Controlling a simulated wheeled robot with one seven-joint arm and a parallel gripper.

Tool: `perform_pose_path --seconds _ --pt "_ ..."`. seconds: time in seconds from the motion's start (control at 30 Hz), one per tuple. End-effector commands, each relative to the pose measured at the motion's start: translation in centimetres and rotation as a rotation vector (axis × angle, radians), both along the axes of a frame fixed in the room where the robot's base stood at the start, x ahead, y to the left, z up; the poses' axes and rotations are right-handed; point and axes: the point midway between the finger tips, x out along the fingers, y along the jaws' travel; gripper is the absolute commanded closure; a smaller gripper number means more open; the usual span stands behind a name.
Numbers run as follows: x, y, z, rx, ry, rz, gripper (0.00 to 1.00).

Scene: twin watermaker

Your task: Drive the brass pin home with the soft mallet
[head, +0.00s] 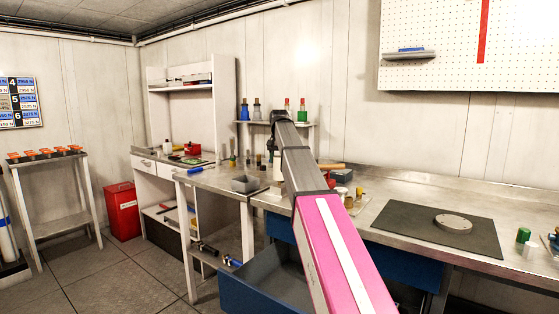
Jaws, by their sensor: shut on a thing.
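My arm reaches up across the middle of the head view and ends in a dark joint; my gripper cannot be made out beyond it. A tan wooden handle (331,166) shows just right of my arm above the bench. It may belong to the mallet, but no mallet head can be told, nor whether it lies down or is held. A round grey metal disc (453,223) lies on the dark mat (408,230) on the right bench. No brass pin can be picked out for certain; small brass-coloured pieces (359,192) stand left of the mat.
The steel bench (385,190) runs along the back wall. A grey open box (245,184) and small bottles crowd its left part. A green-capped item (523,235) stands right of the mat. A blue drawer (250,290) juts out below the bench.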

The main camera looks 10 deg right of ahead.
Motion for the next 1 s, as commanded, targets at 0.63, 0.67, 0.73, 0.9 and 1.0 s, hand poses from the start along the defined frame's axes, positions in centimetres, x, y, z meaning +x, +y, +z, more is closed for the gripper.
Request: perform_pose_path --seconds 0.63,0.67,0.73,0.9,1.0 --pt "0.02 -0.01 -0.54 0.0 -0.001 0.0 0.92" --pt "0.01 0.0 -0.57 0.0 -0.001 0.0 0.92" --pt "0.01 -0.01 -0.64 0.0 0.0 0.0 0.92" --pt "0.0 -0.01 -0.83 0.0 0.0 0.0 0.92" --pt "0.0 -0.01 -0.93 0.0 0.0 0.0 0.92"
